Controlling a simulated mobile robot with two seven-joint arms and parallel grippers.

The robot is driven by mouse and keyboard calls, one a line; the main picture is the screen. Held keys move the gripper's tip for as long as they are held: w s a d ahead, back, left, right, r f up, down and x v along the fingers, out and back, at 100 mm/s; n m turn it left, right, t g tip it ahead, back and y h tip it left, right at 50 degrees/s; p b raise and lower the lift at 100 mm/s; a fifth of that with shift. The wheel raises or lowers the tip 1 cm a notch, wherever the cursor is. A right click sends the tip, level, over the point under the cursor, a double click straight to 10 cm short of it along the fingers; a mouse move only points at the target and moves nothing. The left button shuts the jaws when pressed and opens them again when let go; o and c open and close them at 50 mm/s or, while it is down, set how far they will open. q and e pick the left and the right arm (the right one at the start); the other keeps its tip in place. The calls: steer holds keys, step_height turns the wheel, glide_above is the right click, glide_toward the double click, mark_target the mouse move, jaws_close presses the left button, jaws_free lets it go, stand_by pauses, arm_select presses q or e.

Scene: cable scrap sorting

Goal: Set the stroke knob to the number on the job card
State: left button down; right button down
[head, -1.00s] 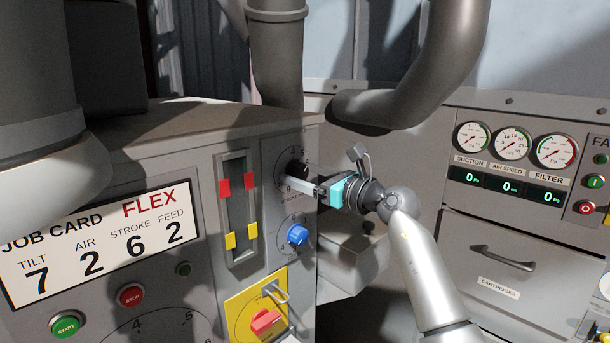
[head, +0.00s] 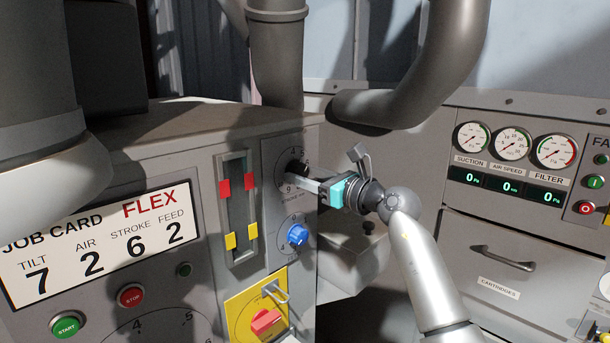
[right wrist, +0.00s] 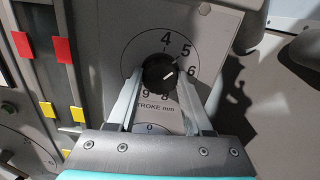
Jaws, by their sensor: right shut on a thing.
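The black stroke knob (right wrist: 156,70) sits on a round dial marked STROKE mm, with 4, 5, 6, 8 and 9 readable around it. Its white mark points up and right, towards the side with 5 and 6; I cannot tell the exact number. My right gripper (right wrist: 159,76) is shut on the knob, one finger on each side. In the head view the knob (head: 296,168) is partly hidden behind my right gripper (head: 300,178). The job card (head: 100,240) reads FLEX, tilt 7, air 2, stroke 6, feed 2. My left gripper is not in view.
A blue knob (head: 298,235) sits just below on the same panel. A slot with red and yellow tabs (head: 238,210) is to the left. A red switch on a yellow plate (head: 264,322) is lower down. A thick pipe (head: 440,70) hangs above my right arm.

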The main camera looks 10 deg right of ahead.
steer(key=m+p, duration=0.5)
steer(key=p, duration=0.2)
steer(key=shift+r+m, duration=0.15)
steer(key=shift+m, duration=0.15)
steer(key=shift+m+p, duration=1.1)
steer(key=shift+p, duration=0.2)
steer(key=shift+c, duration=1.5)
jaws_free()
steer(key=shift+s, duration=0.1)
steer(key=shift+s+d+f, duration=0.2)
steer(key=shift+s+d, duration=0.2)
steer(key=shift+s, duration=0.1)
steer(key=b+v, duration=0.1)
steer(key=v, duration=1.3)
